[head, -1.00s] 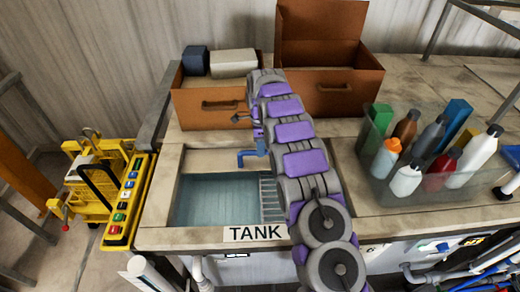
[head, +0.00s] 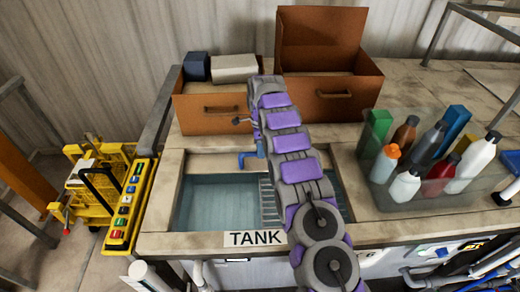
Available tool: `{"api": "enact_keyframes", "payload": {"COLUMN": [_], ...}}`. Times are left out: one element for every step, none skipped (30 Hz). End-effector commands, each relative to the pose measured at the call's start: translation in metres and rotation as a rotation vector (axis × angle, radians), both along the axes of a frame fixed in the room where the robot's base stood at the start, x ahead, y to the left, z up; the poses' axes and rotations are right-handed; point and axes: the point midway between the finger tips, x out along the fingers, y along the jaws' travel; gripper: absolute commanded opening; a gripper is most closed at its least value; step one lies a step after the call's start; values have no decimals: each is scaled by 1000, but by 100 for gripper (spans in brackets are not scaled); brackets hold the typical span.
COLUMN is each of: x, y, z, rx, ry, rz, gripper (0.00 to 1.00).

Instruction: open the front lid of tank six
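A tank (head: 215,205) set in the worktop holds blue-green water, and its opening is uncovered where I can see it. The label (head: 254,239) on its front edge reads "TANK"; my arm hides whatever follows, so I cannot read a number. I cannot make out a front lid. My arm reaches over the tank's right part toward the brown boxes behind it. A small dark part at its far end, which looks like my gripper (head: 241,120), is in front of the left brown box (head: 190,117). It is too small to tell whether it is open or touching.
A second brown box (head: 340,102) has its lid raised. A blue tap (head: 248,158) is at the tank's back edge. A clear bin (head: 420,200) of bottles stands to the right. A yellow cart with a button panel (head: 127,205) stands left.

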Motion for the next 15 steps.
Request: {"api": "enact_keyframes", "payload": {"x": [0, 0, 0, 0, 0, 0, 0, 0, 0, 0, 0, 0, 0, 0, 0], "y": [0, 0, 0, 0, 0, 0, 1, 1, 1, 1, 1, 1, 1, 1, 1], "z": [0, 0, 0, 0, 0, 0, 0, 0, 0, 0, 0, 0, 0, 0, 0], "rx": [0, 0, 0, 0, 0, 0, 0, 0, 0, 0, 0, 0, 0, 0, 0], "ry": [0, 0, 0, 0, 0, 0, 0, 0, 0, 0, 0, 0, 0, 0, 0], "rz": [0, 0, 0, 0, 0, 0, 0, 0, 0, 0, 0, 0, 0, 0, 0], "gripper": [32, 35, 39, 42, 45, 47, 47, 47, 47, 47, 47, 47, 47, 47, 47]}}
